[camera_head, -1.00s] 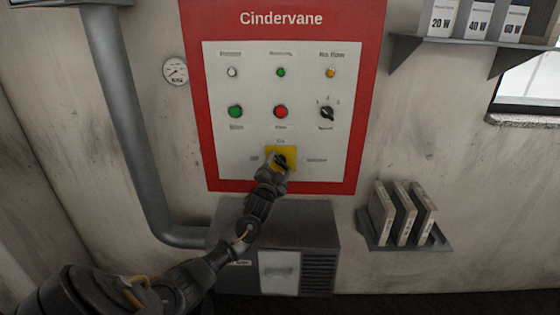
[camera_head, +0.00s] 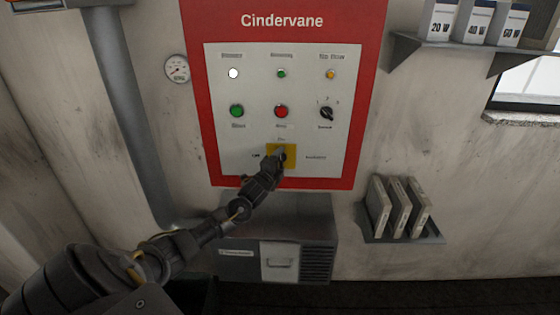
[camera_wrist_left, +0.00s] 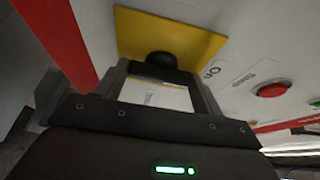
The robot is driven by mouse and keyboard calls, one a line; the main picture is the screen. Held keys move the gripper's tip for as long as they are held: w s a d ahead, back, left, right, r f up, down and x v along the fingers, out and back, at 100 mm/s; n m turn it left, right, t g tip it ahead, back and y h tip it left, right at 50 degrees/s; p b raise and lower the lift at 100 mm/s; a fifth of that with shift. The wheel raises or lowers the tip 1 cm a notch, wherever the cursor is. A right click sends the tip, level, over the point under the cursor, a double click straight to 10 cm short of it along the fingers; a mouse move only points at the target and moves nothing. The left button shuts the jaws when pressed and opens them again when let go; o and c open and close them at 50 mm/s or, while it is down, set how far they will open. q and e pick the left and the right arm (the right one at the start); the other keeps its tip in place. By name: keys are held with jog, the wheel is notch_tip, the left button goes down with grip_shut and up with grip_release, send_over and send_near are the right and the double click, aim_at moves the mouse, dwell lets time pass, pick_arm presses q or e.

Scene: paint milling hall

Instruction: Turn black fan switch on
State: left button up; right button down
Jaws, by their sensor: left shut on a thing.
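The black switch (camera_head: 282,154) sits on a yellow plate (camera_head: 292,150) low on the white panel (camera_head: 345,90) with its red surround. My left gripper (camera_head: 275,164) is at the switch, shut on it and hiding much of it. In the left wrist view the black knob (camera_wrist_left: 162,59) lies between my left gripper's fingers (camera_wrist_left: 162,76), against the yellow plate (camera_wrist_left: 185,38). The knob's exact angle is hidden. The upper left lamp (camera_head: 233,73) glows white. My right gripper is not in view.
Above are a green button (camera_head: 237,111), a red button (camera_head: 281,112) and a black selector (camera_head: 326,114). A grey cabinet (camera_head: 285,215) stands below the panel. A pipe (camera_head: 130,110) runs down at left. A shelf of binders (camera_head: 400,210) is at right.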

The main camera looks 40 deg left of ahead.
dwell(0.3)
pick_arm(q)
jog(key=o, duration=1)
jog(key=shift+w+d, duration=0.1)
jog(key=shift+s+d+f, duration=0.15)
jog(key=shift+s, duration=0.4)
jog(key=shift+b+v, duration=1.8)
jog(key=shift+v, duration=3.05)
